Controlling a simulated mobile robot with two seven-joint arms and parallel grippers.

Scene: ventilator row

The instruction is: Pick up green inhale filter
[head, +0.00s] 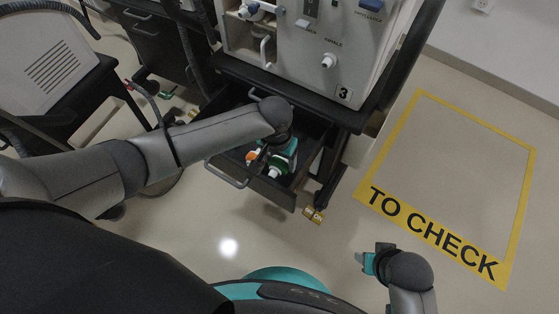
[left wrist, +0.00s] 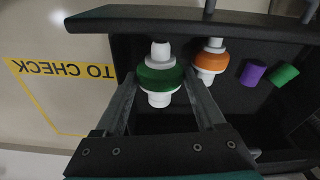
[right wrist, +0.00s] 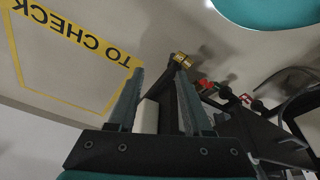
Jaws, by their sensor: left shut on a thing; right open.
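The green inhale filter (left wrist: 160,78) is a green disc with white ends. In the left wrist view it sits between the fingers of my left gripper (left wrist: 162,92), which is shut on it, inside or just over the open drawer (left wrist: 130,22). In the head view my left gripper (head: 280,150) reaches down into the drawer (head: 245,180), and the green filter (head: 281,165) shows partly below it. My right gripper (right wrist: 158,85) is open and empty, over the floor; the head view shows it (head: 362,260) low on the right.
An orange and white filter (left wrist: 210,60) is in the drawer beside the green one. A purple cylinder (left wrist: 253,73) and a green cylinder (left wrist: 285,75) lie further along. The ventilator marked 3 (head: 310,75) stands above the drawer. The yellow TO CHECK floor area (head: 435,237) is clear.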

